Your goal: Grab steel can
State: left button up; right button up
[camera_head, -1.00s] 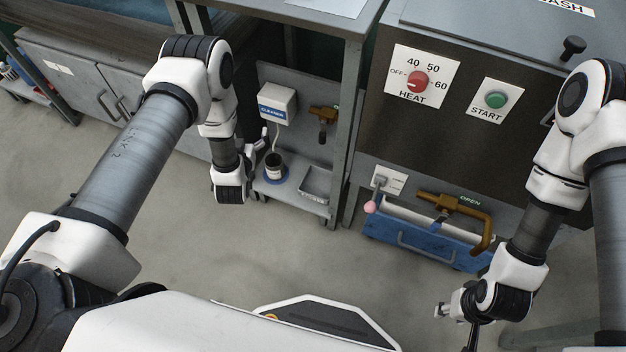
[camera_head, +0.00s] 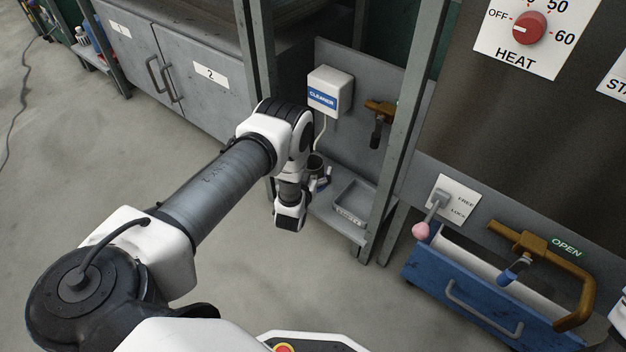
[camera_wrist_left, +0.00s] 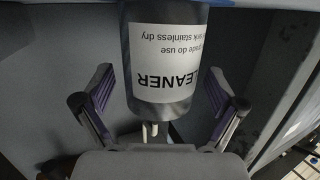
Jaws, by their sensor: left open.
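The steel can (camera_wrist_left: 160,104) hangs into the top of the left wrist view, with a white label whose upside-down lettering reads "CLEANER". My left gripper (camera_wrist_left: 158,80) is open, with one finger on each side of the can and a visible gap on both sides. In the head view the can (camera_head: 315,164) shows only as a dark rim on the small shelf, mostly hidden behind my left wrist. My left gripper (camera_head: 321,180) reaches toward it there, partly covered by the arm.
A white cleaner dispenser (camera_head: 330,91) is mounted above the shelf, with a brass tap (camera_head: 380,112) to its right. A metal tray (camera_head: 356,200) lies on the shelf beside the can. A grey frame post (camera_head: 402,130) and a blue drawer (camera_head: 470,300) stand right.

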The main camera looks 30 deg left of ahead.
pick_arm(q)
jog(key=shift+w+a+f, duration=0.1)
jog(key=shift+w, duration=0.2)
jog(key=c, duration=1.3)
jog(key=shift+r, duration=0.25)
